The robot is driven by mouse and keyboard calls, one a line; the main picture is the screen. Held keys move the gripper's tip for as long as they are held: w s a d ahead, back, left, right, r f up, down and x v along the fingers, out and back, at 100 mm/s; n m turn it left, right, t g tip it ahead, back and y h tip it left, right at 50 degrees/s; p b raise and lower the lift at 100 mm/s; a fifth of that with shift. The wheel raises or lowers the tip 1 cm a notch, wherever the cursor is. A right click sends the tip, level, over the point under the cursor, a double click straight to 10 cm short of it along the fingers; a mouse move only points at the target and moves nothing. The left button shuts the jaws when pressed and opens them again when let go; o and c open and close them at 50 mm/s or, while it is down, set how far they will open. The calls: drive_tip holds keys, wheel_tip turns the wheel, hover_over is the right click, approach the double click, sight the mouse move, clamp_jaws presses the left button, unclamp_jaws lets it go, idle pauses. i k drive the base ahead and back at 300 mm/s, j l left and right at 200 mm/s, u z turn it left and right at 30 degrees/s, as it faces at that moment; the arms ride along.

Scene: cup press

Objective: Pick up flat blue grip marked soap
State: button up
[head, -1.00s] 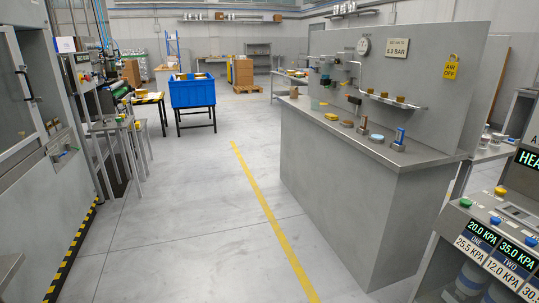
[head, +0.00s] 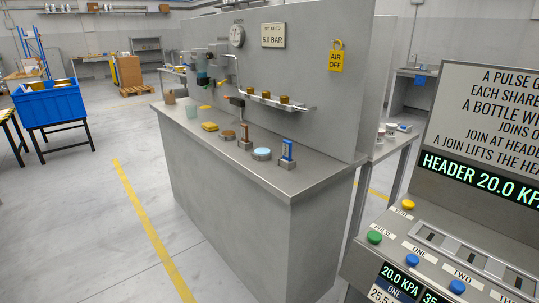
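On the grey bench (head: 310,178), near its right end, a flat upright blue piece (head: 288,148) stands on a small grey block. It looks like the blue grip, but any marking on it is too small to read. A round pale blue-topped piece (head: 261,153) sits just left of it. My gripper is in no view.
Left along the bench stand a brown upright piece (head: 245,138), a round brown piece (head: 228,135) and a yellow piece (head: 209,126). A panel with a gauge (head: 237,36) and a shelf (head: 275,101) rises behind. A button console (head: 440,265) is at the right front. Floor (head: 100,230) left of the bench is clear.

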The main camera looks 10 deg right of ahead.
sight(287, 147)
drive_tip(key=i+j+z, duration=0.15)
drive_tip(key=i+j, duration=0.25)
drive_tip(key=i+j+z, duration=0.1)
drive_tip(key=i+j, duration=0.25)
drive_tip(key=i+j+z, duration=0.15)
drive_tip(key=i+j, duration=0.2)
drive_tip(key=j, duration=0.2)
drive_tip(key=i+j+z, duration=0.15)
drive_tip(key=i+j, duration=0.2)
drive_tip(key=j, duration=0.15)
